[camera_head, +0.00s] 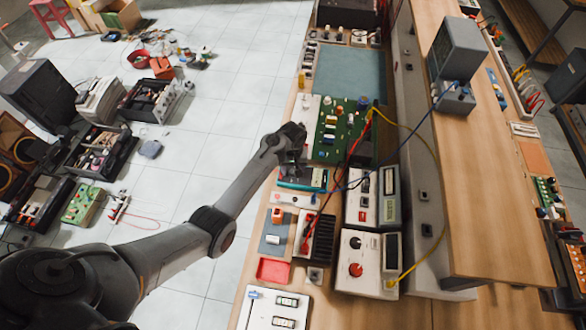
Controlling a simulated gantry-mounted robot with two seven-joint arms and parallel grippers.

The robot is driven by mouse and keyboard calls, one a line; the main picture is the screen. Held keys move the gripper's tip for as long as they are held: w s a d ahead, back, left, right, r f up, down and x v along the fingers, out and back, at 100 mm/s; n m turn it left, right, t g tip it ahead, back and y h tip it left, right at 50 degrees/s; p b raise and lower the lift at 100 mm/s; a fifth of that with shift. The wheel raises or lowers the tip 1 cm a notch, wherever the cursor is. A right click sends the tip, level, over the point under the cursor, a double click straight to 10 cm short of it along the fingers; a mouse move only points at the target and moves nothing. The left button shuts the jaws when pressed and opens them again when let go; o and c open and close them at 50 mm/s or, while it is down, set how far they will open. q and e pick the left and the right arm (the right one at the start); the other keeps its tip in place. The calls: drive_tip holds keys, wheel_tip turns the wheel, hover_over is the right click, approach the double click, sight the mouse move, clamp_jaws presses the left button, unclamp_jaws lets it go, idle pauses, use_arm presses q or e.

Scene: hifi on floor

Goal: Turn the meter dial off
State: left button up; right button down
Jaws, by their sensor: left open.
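My left arm reaches in from the lower left, and its gripper (293,172) is over the left edge of the workbench. The gripper is open, with nothing seen between its fingers. Just below it lies a teal-edged device (316,179), which may be the meter; the gripper partly covers it, and I cannot make out its dial or setting. It is too small to tell whether the fingers touch it. A white instrument with a red knob (355,269) and another white instrument (360,211) stand nearer on the bench. My right gripper is not in view.
A green circuit board (336,130) stands just beyond the gripper. Red, yellow and blue cables cross the bench to its right. A red tray (273,270) and a black finned block (319,238) lie nearer. A raised wooden shelf (485,170) runs along the right.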

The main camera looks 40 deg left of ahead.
use_arm(q)
clamp_jaws()
idle(0.3)
